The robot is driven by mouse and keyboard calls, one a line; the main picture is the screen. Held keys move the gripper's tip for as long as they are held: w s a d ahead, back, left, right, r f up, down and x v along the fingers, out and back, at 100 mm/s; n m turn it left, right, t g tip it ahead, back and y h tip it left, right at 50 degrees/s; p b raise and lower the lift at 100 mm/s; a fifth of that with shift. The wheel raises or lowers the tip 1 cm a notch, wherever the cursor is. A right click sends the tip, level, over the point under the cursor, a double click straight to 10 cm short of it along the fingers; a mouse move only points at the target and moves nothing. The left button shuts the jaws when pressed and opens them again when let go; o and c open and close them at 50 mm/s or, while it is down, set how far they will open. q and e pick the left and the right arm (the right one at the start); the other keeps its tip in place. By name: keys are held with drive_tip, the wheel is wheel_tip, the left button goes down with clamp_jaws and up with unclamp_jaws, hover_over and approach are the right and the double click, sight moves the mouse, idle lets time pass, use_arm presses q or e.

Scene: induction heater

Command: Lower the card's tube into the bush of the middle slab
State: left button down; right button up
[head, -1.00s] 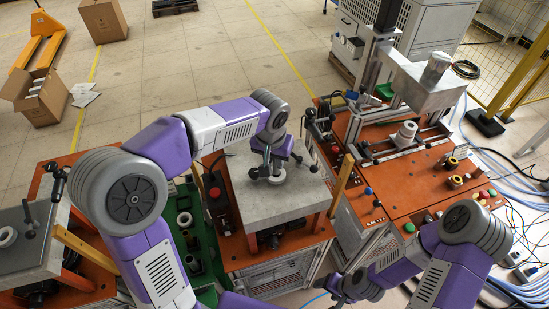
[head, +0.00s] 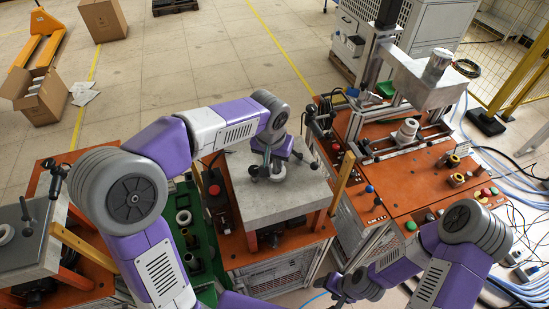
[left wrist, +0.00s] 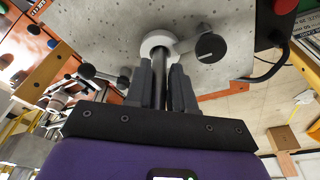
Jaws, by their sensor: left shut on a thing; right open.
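The middle slab (head: 285,200) is a grey speckled block on an orange-framed stand. My left gripper (head: 272,166) is over it, pointing down. In the left wrist view the gripper (left wrist: 167,85) is shut on a metal tube (left wrist: 158,88). The tube's far end meets the white ring of the bush (left wrist: 157,40) on the slab; I cannot tell how far it is inside. A dark round knob (left wrist: 210,47) stands beside the bush. I cannot make out the card. My right gripper (head: 343,288) is open and low at the bottom of the head view, away from the slab.
Another slab (head: 38,255) with a white ring stands at the left. A green tray (head: 205,255) with parts lies between the stands. A press-like machine (head: 420,85) stands on the orange bench at the right. An upright wooden bar (head: 342,182) rises at the middle slab's right side.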

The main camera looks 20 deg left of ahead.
sight(275, 171)
use_arm(q)
drive_tip(key=shift+f+b, duration=1.2)
drive_tip(key=shift+f, duration=0.4)
drive_tip(key=c, duration=0.9)
unclamp_jaws()
drive_tip(key=shift+r, duration=0.1)
drive_tip(key=r, duration=0.2)
drive_tip(key=s+r, duration=0.1)
drive_tip(key=r, duration=0.2)
drive_tip(key=r+p, duration=0.1)
drive_tip(key=r, duration=0.1)
drive_tip(key=shift+s+r, duration=0.2)
drive_tip(key=shift+s, duration=0.05)
